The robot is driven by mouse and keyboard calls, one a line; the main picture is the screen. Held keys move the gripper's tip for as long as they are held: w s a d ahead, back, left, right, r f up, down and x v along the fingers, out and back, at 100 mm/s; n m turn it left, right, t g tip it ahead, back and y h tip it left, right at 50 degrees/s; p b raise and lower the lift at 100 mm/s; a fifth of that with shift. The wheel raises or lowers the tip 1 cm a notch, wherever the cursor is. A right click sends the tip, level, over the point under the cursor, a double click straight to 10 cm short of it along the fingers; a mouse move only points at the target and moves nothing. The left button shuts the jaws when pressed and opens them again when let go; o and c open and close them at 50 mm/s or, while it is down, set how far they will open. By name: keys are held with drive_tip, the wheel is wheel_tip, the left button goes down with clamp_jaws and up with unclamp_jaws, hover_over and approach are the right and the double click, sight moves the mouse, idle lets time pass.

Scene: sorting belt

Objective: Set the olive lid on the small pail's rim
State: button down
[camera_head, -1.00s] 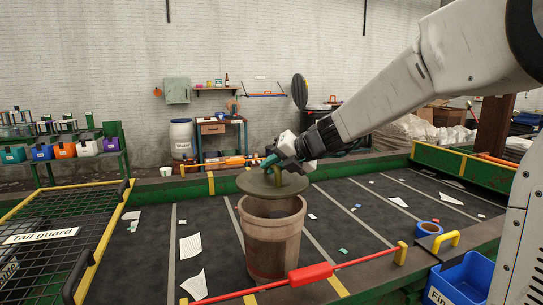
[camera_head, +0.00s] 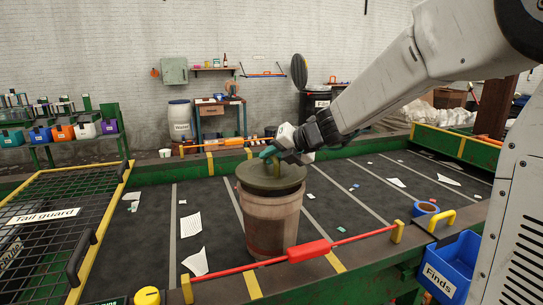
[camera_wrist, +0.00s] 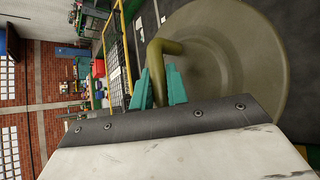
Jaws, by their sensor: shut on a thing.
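The olive lid (camera_head: 262,179) is a flat round disc over the mouth of the small pail (camera_head: 272,225), a brownish worn bucket standing upright on the dark belt. A dark band of the pail's inside shows below the lid's front edge, so the lid looks just above the rim; I cannot tell whether its far side touches. My gripper (camera_head: 272,156) is above the lid, shut on its handle. In the wrist view, the teal fingers (camera_wrist: 161,88) close around the bent olive handle (camera_wrist: 168,46), with the lid (camera_wrist: 235,65) behind. The rim is hidden there.
A red-gripped bar (camera_head: 310,250) crosses in front of the pail. The black mesh tail guard (camera_head: 50,190) is at left. A blue Finds bin (camera_head: 455,265) and a blue tape roll (camera_head: 425,208) are at right. Paper scraps (camera_head: 190,225) lie on the belt.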

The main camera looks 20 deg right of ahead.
drive_tip(key=shift+f, duration=0.9)
drive_tip(key=c, duration=1.3)
unclamp_jaws()
